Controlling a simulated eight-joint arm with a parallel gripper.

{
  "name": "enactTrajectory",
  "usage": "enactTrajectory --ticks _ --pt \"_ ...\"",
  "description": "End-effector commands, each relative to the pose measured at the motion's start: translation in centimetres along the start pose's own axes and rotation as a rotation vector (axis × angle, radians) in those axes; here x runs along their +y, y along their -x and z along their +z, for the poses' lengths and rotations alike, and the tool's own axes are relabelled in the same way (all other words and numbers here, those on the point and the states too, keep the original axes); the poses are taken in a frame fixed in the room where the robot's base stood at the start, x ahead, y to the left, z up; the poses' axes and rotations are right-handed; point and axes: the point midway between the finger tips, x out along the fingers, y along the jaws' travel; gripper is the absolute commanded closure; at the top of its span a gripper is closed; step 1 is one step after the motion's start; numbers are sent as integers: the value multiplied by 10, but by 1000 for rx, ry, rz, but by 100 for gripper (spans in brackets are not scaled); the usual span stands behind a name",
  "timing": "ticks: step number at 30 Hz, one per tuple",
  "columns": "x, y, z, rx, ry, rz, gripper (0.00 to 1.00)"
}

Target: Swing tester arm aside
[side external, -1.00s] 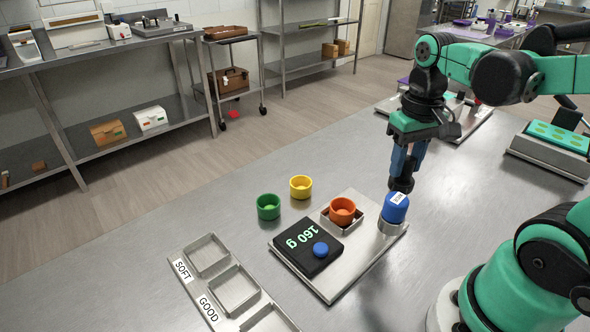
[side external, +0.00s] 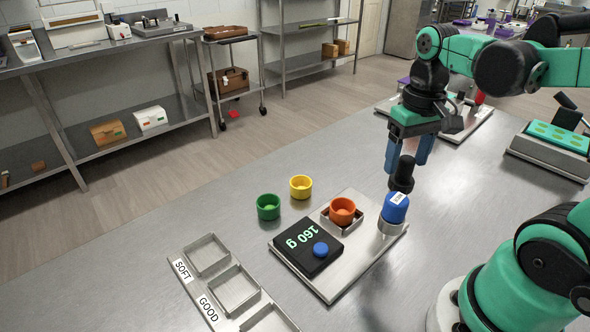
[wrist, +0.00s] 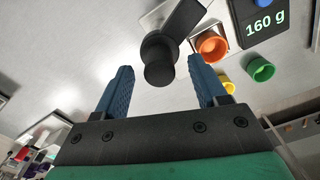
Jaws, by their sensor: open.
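The tester stands on a steel plate (side external: 377,257) on the table. At the plate's right rear corner is a blue labelled cap (side external: 396,207) on a grey base. A black upright handle (side external: 402,174) rises above the cap; its round black end shows in the wrist view (wrist: 159,62). An orange cup (side external: 342,211) sits in a square holder on the plate, left of the blue cap. My gripper (side external: 407,167) is above the handle, its two blue fingers apart. In the wrist view, the handle's end lies between the fingers, with gaps on both sides.
A black display reading 160 g (side external: 309,250) with a blue button is on the plate. Green (side external: 268,207) and yellow (side external: 301,187) cups stand behind it. A sorting tray (side external: 231,286) marked SOFT and GOOD is front left. Bare table lies right of the plate.

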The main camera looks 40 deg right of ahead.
Motion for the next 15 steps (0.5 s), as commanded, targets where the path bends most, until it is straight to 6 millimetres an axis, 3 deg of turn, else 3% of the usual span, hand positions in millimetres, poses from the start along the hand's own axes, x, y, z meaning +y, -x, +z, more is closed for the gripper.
enactTrajectory --ticks 9,15 --pt "0 38 0 0 0 0 35" --pt "0 47 1 0 0 0 35"
